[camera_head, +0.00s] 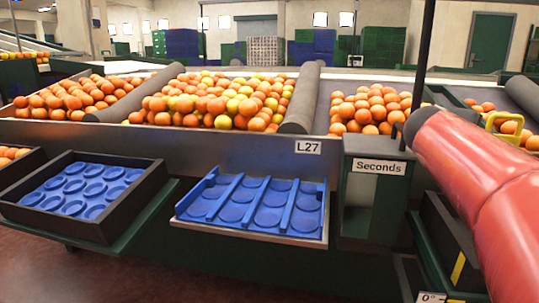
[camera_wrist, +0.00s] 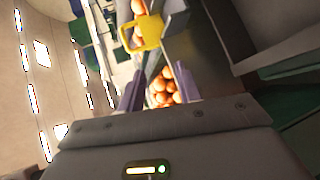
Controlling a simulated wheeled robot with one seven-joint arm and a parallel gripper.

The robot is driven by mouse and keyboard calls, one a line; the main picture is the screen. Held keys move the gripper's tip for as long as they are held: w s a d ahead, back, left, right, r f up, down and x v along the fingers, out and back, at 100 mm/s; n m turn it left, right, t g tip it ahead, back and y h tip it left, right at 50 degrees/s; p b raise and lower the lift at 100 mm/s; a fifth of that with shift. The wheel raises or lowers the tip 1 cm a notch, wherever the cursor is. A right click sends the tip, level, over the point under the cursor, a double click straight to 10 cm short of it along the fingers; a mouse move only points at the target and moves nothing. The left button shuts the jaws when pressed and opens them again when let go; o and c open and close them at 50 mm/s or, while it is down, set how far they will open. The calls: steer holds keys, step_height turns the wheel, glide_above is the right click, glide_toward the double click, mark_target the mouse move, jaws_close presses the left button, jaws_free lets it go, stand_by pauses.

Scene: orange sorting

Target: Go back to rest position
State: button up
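My gripper (camera_wrist: 158,90) shows in the wrist view with its two grey fingers spread apart. Nothing is held between them. Oranges (camera_wrist: 165,88) show beyond the fingers, apart from them. In the head view only my red arm shows, at the right edge; my gripper is outside that picture. The wrist view is tilted on its side, with the hall wall and windows at the left.
Oranges (camera_head: 215,100) fill the sloped bins behind a metal front marked L27. An empty blue tray (camera_head: 252,207) sits below, with another in a black crate (camera_head: 143,197) at left. A "Seconds" chute (camera_head: 373,205) stands near my arm. A yellow frame (camera_head: 507,126) is at right.

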steer(key=s+a+f+m+g+y+p, duration=0.2)
steer(key=s+a+f+m+y+p, duration=0.2)
steer(key=s+a+f+y, duration=0.8)
steer(key=s+a+f+m, duration=0.2)
steer(key=s+a+f, duration=0.8)
steer(key=a, duration=0.3)
steer(key=shift+s+a+m+g, duration=0.15)
steer(key=shift+s+m+g, duration=0.1)
steer(key=shift+m+g, duration=0.05)
